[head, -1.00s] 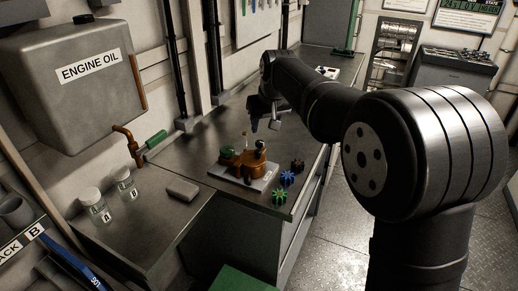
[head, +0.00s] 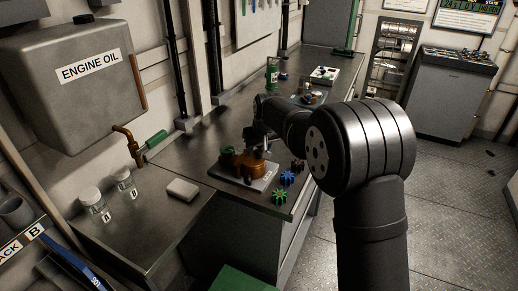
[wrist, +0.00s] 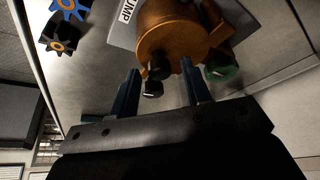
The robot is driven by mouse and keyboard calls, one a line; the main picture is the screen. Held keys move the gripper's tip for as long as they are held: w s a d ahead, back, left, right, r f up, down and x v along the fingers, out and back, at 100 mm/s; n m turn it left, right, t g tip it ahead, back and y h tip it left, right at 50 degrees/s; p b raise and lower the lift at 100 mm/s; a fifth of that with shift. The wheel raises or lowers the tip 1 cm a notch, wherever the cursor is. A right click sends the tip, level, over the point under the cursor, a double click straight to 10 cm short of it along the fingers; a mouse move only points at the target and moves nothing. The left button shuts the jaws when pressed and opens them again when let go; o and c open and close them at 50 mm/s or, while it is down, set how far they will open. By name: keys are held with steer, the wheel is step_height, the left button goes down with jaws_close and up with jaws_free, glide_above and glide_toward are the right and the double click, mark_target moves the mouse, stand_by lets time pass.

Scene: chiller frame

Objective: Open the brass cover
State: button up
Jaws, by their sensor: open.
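The brass pump with its round brass cover (head: 247,166) stands on a grey plate (head: 264,182) on the bench. In the wrist view, the brass cover (wrist: 176,38) faces me, with a black knob (wrist: 158,68) on it. A second black knob (wrist: 153,90) shows just below that one. A green knob (wrist: 222,72) sits at the pump's side. My gripper (head: 257,143) is over the pump. In the wrist view, my gripper (wrist: 160,66) is open, its two fingers on either side of the black knob. I cannot tell whether they touch it.
A blue gear (head: 288,178), a green gear (head: 279,197) and a dark gear (head: 297,165) lie right of the pump near the bench edge. A grey block (head: 183,190) and two lidded jars (head: 95,205) are to the left. A green bottle (head: 272,72) stands farther back.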

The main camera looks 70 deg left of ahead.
steer(key=shift+c, duration=0.4)
jaws_close()
